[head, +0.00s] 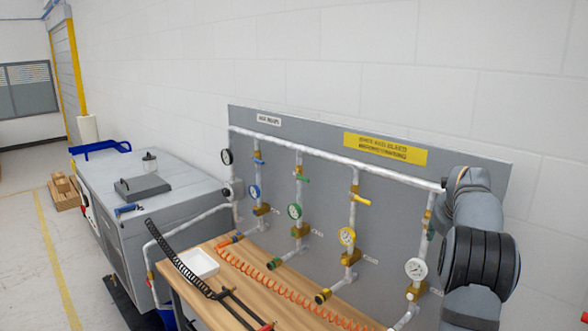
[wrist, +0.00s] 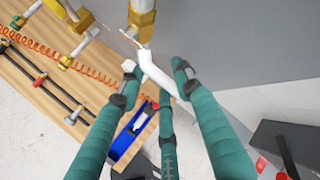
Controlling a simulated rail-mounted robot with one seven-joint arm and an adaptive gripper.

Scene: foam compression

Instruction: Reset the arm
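My arm (head: 482,262) stands at the right edge of the head view, in front of the right end of the grey gauge panel (head: 330,180). My gripper is not visible there. In the wrist view my gripper (wrist: 155,75) has several teal fingers with dark tips, spread apart. A bent white pipe (wrist: 158,72) shows between the fingertips, below a brass fitting (wrist: 143,18). Whether any finger touches the pipe is hard to tell. I see nothing clearly held.
The wooden bench (head: 290,285) carries a white tray (head: 198,263) and an orange coiled hose (head: 280,285). Several gauges and valves line the panel. A grey machine (head: 150,200) stands at left. A blue object (wrist: 133,132) lies below the fingers. Open floor (head: 30,250) is far left.

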